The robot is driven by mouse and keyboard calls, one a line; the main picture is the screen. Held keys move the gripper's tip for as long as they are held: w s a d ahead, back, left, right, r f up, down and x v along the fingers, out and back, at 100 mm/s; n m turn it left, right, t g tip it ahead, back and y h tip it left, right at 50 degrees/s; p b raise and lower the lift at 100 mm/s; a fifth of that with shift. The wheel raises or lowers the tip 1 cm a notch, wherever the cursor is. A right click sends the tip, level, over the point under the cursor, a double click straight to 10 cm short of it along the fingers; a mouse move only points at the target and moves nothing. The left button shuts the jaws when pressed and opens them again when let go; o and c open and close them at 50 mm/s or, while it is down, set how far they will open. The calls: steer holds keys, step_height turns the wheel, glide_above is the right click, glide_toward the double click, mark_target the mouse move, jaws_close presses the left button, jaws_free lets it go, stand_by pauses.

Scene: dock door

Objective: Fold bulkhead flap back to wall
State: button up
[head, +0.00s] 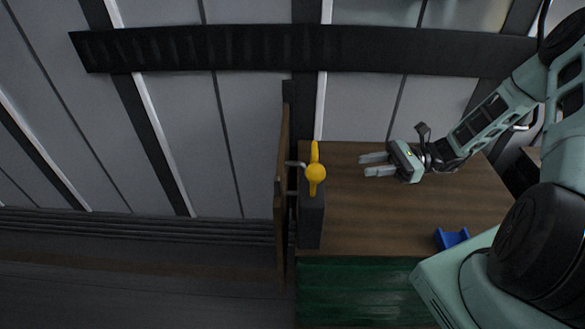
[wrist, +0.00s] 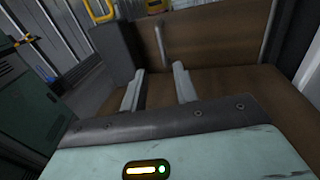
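A brown wooden panel (head: 281,195), which looks like the bulkhead flap, shows almost edge-on in the head view, standing out from the wall at the left end of the counter. A grey bar handle (head: 296,163) sticks out on its right side. In the wrist view an upright brown panel (wrist: 215,40) with a grey bar handle (wrist: 160,45) stands beyond the fingers. My gripper (head: 369,165) is open and empty above the wooden counter, right of the panel and apart from it. Its fingers (wrist: 158,87) show a clear gap. The panel's hinge cannot be made out.
A dark box (head: 311,220) with a yellow part (head: 315,172) above it stands between panel and gripper. The wooden counter (head: 400,220) has a blue holder (head: 451,238) at its right front and a green front below. The dark floor (head: 130,270) left of the panel is clear.

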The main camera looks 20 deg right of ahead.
mark_target(303, 173)
steer(key=w+a, duration=0.1)
steer(key=a, duration=0.4)
steer(key=w+a+p, duration=0.1)
steer(key=a, duration=0.5)
steer(key=w+a+p, duration=0.1)
steer(key=a, duration=0.5)
steer(key=shift+w, duration=0.2)
jaws_close()
